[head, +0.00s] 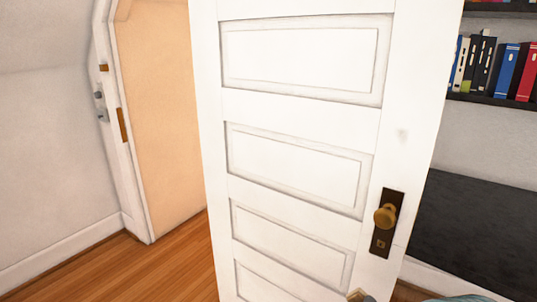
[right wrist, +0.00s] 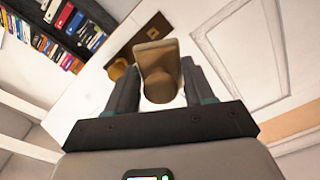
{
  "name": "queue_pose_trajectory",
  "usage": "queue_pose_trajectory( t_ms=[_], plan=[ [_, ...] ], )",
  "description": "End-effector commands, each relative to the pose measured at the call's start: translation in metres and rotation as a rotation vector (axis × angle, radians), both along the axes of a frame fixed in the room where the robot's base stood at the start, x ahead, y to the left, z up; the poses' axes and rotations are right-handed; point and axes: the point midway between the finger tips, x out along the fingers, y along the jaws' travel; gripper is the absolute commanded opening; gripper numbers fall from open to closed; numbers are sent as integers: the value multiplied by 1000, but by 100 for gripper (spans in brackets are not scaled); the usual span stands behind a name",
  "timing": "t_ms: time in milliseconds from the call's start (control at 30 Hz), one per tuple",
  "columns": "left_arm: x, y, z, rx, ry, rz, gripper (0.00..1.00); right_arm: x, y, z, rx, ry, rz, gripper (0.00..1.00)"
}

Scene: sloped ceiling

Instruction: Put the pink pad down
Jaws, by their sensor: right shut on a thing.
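My right gripper (right wrist: 158,75) is shut on a tan-brown object (right wrist: 155,57) in the right wrist view. The object has a flat, wide upper part and a rounded lower end between the two dark fingers. It looks brown rather than pink, and I cannot tell whether it is the pad. A small tan corner (head: 356,295) at the bottom edge of the head view may be the same object. No clearly pink thing shows in either view. My left gripper is not in view.
A white panelled door (head: 300,180) fills the middle, with a brass knob (head: 385,216) on a dark plate. Bookshelves with binders (head: 505,70) are at upper right, above a dark surface (head: 475,235). Bare wooden floor (head: 165,270) lies left, before a doorway.

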Motion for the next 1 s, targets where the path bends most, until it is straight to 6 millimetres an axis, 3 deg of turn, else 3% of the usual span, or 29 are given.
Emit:
queue_pose_trajectory(
  t_ms=[33,100,300,500,1000],
  plan=[
    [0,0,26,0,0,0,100,-4,2,10,-3,6,-43,28],
    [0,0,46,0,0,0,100,-15,3,9,-5,7,-120,28],
    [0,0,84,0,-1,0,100,-48,4,7,-3,2,-296,28],
    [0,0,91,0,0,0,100,-63,4,3,0,-1,-358,28],
    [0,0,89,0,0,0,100,-64,4,1,2,0,-360,28]
  ],
)
